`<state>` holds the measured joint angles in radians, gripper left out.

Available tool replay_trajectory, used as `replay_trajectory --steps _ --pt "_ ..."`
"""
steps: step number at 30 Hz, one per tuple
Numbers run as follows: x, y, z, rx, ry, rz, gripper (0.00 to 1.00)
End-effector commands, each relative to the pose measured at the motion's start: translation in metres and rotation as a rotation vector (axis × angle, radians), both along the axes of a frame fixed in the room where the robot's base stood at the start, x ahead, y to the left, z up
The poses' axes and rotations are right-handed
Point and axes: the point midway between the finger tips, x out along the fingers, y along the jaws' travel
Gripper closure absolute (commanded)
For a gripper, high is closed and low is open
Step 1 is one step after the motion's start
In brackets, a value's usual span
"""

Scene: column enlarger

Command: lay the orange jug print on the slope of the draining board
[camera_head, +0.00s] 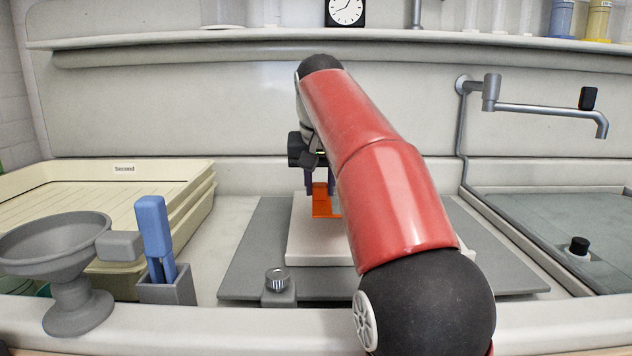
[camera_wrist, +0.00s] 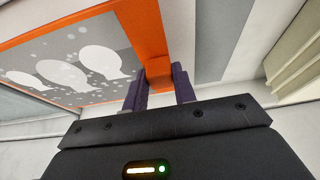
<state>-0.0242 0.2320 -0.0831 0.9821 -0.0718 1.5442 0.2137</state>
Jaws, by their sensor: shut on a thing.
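An orange-edged print (camera_wrist: 150,28) with pale rounded shapes on a grey picture shows in the wrist view. My gripper (camera_wrist: 161,82) is shut on its orange tab, between two dark purple fingers. In the head view my gripper (camera_head: 320,186) points down over a white slab (camera_head: 305,262), with the orange print (camera_head: 322,205) under the fingers. I cannot tell whether the print touches the slab. My red arm hides part of the slab and possibly some of the print. I cannot make out the draining board's slope with certainty.
The slab lies on a grey board (camera_head: 250,255). Cream trays (camera_head: 190,225) marked "Second", a grey funnel-shaped stand (camera_head: 60,250) and a holder with blue tongs (camera_head: 153,230) stand left. A sink (camera_head: 560,225) with a tap (camera_head: 545,109) is right. A shelf (camera_head: 200,40) runs behind.

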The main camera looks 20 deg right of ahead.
Motion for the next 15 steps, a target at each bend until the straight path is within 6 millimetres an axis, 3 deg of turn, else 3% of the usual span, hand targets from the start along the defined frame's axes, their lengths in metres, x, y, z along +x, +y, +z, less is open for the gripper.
replay_trajectory --steps 15 --pt "-0.0006 0.0000 -0.0058 -0.001 0.000 -0.003 0.97"
